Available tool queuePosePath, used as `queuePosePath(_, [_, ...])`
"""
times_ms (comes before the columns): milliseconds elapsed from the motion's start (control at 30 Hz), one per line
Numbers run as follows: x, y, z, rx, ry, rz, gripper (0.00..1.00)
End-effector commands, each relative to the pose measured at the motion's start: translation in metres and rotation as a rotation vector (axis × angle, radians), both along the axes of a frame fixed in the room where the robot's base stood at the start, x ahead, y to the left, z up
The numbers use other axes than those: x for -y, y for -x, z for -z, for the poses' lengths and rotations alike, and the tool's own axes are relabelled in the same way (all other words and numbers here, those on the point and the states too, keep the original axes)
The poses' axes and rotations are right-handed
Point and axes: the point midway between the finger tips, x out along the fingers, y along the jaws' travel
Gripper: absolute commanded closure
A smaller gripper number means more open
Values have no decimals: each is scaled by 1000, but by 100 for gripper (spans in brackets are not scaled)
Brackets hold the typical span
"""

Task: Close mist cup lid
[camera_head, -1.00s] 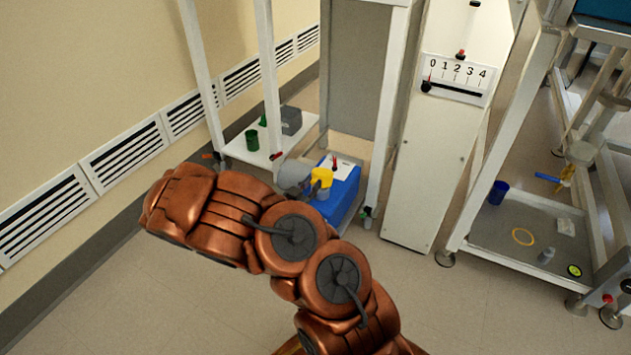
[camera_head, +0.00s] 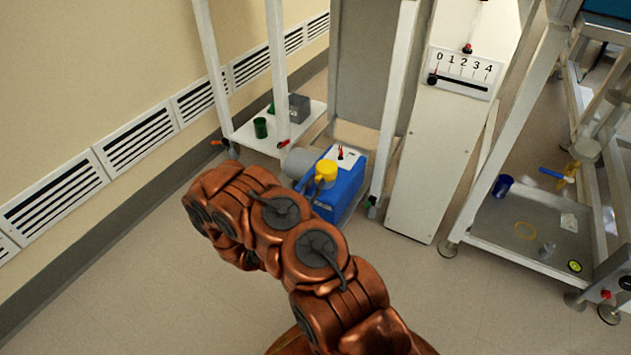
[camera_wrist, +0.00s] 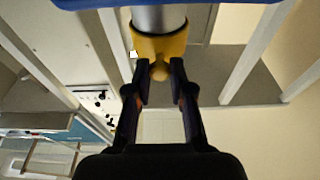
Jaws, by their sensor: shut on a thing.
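The yellow lid (camera_head: 327,170) sits at the top left of a blue box-shaped unit (camera_head: 345,185) in the head view. In the wrist view, the yellow lid (camera_wrist: 160,45) wraps the end of a grey cylinder (camera_wrist: 158,18), with a rounded yellow knob pointing toward me. My gripper (camera_wrist: 161,75) has its two dark fingers shut on this knob, one on each side. The blue unit also shows as a strip along the top of the wrist view. My arm hides part of the unit's front in the head view. I cannot tell whether the lid is fully seated.
A white low shelf (camera_head: 250,140) with a green cup (camera_head: 260,128) and a grey box (camera_head: 298,108) stands behind to the left. A white post and panel with a 0–4 scale (camera_head: 462,70) stands right of the unit. Floor in front is clear.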

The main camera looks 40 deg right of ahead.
Motion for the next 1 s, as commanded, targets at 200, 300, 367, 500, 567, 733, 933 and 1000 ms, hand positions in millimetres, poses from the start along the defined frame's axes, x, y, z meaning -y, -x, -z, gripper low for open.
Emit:
queuePosePath(200, [-3, -4, 1, 13, 22, -13, 100])
queuePosePath(300, [-4, -5, 1, 13, 26, -15, 100])
queuePosePath(367, [-4, -5, 2, 13, 27, -15, 100])
queuePosePath(500, [-5, -5, 2, 13, 27, -16, 100])
queuePosePath(567, [-5, -5, 2, 13, 27, -17, 100])
queuePosePath(733, [-5, -5, 2, 12, 26, -18, 73])
queuePosePath(933, [-4, -3, 3, 11, 26, -11, 53])
queuePosePath(1000, [-3, -3, 3, 11, 26, -9, 53])
